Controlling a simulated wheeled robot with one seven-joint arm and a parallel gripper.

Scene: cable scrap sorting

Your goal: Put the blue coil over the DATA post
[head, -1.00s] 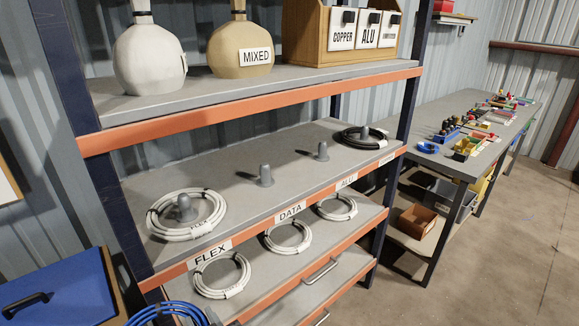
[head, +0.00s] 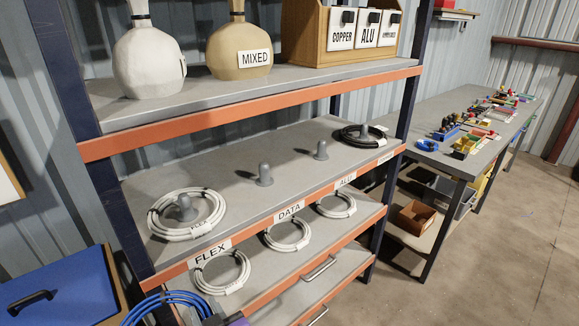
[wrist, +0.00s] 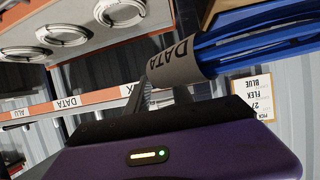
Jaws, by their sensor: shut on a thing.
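The blue coil (head: 165,302) is at the bottom left of the head view, in front of the shelf and only partly in frame. In the wrist view, the blue coil (wrist: 270,35) has a grey DATA tag (wrist: 172,63) wrapped round it. My gripper (wrist: 163,88) is shut on the coil at the tag; only a bit of its purple body shows in the head view. The DATA post (head: 264,174), a short grey peg, stands bare on the middle shelf behind the DATA label (head: 290,210). The coil is apart from it, low and to its left.
A white coil (head: 160,230) lies around the FLEX post (head: 185,208). The ALU post (head: 321,151) is bare; a black coil (head: 352,136) is around the far post. White coils (head: 238,284) lie on the shelf below. An orange rail (head: 260,115) and upper shelf are overhead.

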